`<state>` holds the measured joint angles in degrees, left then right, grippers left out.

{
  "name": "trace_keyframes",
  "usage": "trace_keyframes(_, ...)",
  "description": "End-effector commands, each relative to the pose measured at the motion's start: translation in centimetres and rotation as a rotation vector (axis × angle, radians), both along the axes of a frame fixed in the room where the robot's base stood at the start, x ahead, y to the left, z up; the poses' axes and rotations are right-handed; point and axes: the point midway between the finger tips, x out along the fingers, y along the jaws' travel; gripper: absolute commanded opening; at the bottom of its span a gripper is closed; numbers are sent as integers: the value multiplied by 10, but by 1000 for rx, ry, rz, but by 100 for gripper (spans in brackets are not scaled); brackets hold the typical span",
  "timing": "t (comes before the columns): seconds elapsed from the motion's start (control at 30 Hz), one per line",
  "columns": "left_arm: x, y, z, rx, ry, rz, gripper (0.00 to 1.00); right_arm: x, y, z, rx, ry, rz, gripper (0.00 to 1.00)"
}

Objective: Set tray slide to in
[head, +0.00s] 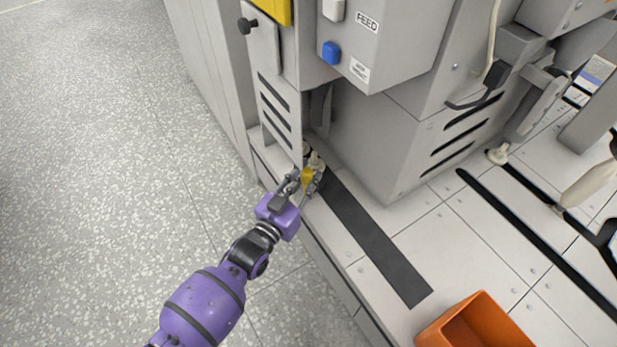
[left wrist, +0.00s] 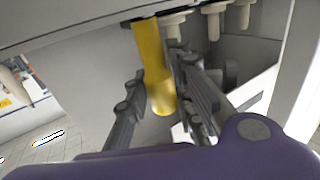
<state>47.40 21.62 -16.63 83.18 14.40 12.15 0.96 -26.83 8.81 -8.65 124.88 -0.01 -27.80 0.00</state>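A yellow handle (head: 307,178) stands at the low front corner of the grey machine in the head view. It also shows in the left wrist view (left wrist: 156,72), hanging from under a pale edge with its rounded end towards the camera. My left gripper (head: 304,180) has one finger on each side of this handle, with the fingertips close against it, and looks shut on it. The tray that the handle may belong to is largely hidden under the pale edge. My right gripper is not in view.
Several pale pegs (left wrist: 213,22) hang beside the handle. The machine's grey housing (head: 375,135) rises just behind it. An orange bin (head: 476,322) stands on the tiled platform at lower right. The speckled floor (head: 110,150) at left is clear.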

Motion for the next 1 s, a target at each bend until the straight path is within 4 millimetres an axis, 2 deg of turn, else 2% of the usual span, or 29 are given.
trace_keyframes(0.03, -1, 1, -1, 1, 3, 1, 27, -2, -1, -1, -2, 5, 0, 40)
trace_keyframes(0.17, -1, 0, -1, 1, 2, 0, 42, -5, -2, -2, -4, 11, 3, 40)
trace_keyframes(0.43, -1, 0, 0, 0, 1, 0, 42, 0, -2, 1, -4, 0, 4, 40)
trace_keyframes(0.57, -8, 4, -1, 1, 2, 1, 42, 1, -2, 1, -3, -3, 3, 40)
trace_keyframes(1.0, -85, 43, -1, 3, 3, 0, 42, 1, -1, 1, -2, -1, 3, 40)
